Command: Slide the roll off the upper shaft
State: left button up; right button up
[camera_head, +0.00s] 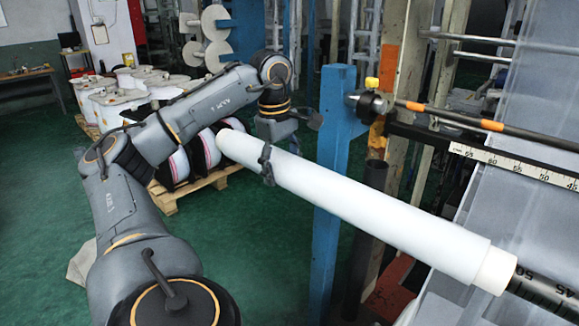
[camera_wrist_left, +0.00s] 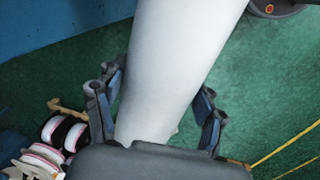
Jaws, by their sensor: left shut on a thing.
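The long white roll (camera_head: 350,200) reaches across the head view, from its far end near the pallet to its near end at lower right, where a narrower white core sticks out. My left gripper (camera_head: 267,165) is shut around the roll near its far end. In the left wrist view the roll (camera_wrist_left: 180,65) passes between the two fingers of the gripper (camera_wrist_left: 157,108). A dark shaft with orange bands (camera_head: 465,119) runs above the roll and is bare where it shows. A dark numbered bar (camera_head: 545,292) meets the core; I cannot tell whether it runs inside. My right gripper is out of view.
A blue post (camera_head: 335,130) stands behind the roll. A wooden pallet (camera_head: 190,192) with dark-and-white reels lies beyond my left arm, with several white rolls (camera_head: 125,95) behind. A white ruler (camera_head: 520,165) and film sheet (camera_head: 530,90) are at right. Green floor (camera_head: 260,250) is open below the roll.

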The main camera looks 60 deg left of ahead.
aim_at(224, 130)
pick_arm(q)
jog(key=shift+s+a+r+p, duration=0.1)
jog(key=shift+s+a, duration=0.3)
jog(key=shift+a, duration=0.85)
jog(key=shift+s+a+r+p, duration=0.15)
jog(key=shift+s+a, duration=0.25)
jog(key=shift+a, duration=0.8)
jog(key=shift+s+a+f+p, duration=0.1)
jog(key=shift+s+a, duration=0.3)
jog(key=shift+a, duration=0.85)
jog(key=shift+s+a+p, duration=0.2)
jog(key=shift+s+a, duration=0.1)
jog(key=shift+a, duration=0.55)
jog(key=shift+s+a+p, duration=0.25)
jog(key=shift+a, duration=0.55)
jog(key=shift+s+a+p, duration=0.2)
jog(key=shift+s+a, duration=0.1)
jog(key=shift+a, duration=0.55)
jog(key=shift+r, duration=0.1)
